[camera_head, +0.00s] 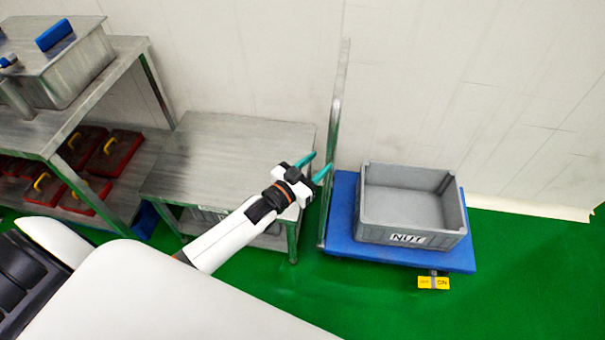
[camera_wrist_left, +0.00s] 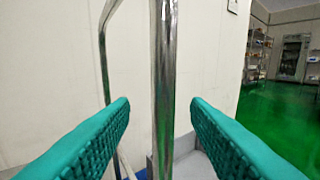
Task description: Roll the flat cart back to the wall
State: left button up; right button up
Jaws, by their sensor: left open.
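The flat cart has a blue deck (camera_head: 345,215) and a tall metal push handle (camera_head: 336,115) at its left end. It stands on the green floor close to the back wall. My left gripper (camera_head: 318,166) is open beside the handle, its teal fingers pointing at it. In the left wrist view, an upright handle post (camera_wrist_left: 163,80) shows between the two open fingers (camera_wrist_left: 160,110), which look apart from it. A grey crate (camera_head: 410,228) marked NUT sits on the deck. My right gripper is not in view.
A yellow tag (camera_head: 433,282) marked ON sits at the deck's front edge. A low metal table (camera_head: 235,145) stands left of the cart. A shelf (camera_head: 125,75) with red boxes is at far left. Green floor (camera_head: 530,290) is clear in front and to the right.

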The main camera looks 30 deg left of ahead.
pick_arm(q)
jog(key=v, duration=0.6)
jog(key=shift+s, duration=0.1)
jog(key=s+a+f+n+g+y+p, duration=0.15)
jog(key=s+f+g, duration=0.4)
jog(key=f, duration=0.75)
jog(key=s+a+f+g+y+p, duration=0.1)
jog(key=s+a+f+g+y, duration=0.15)
jog(key=s+f, duration=0.85)
jog(key=s+d+f+g, duration=0.1)
jog(key=s+f, duration=0.3)
jog(key=s, duration=0.4)
jog(key=s+d+f+g+y+p, duration=0.1)
jog(key=s+f+g, duration=0.3)
jog(key=s, duration=0.4)
jog(key=s+d+f+g+p, duration=0.1)
jog(key=s+f+g, duration=0.2)
jog(key=s+f, duration=0.3)
jog(key=shift+s+y, duration=0.3)
jog(key=shift+s, duration=0.8)
jog(key=shift+d+m, duration=0.1)
jog(key=shift+m, duration=0.15)
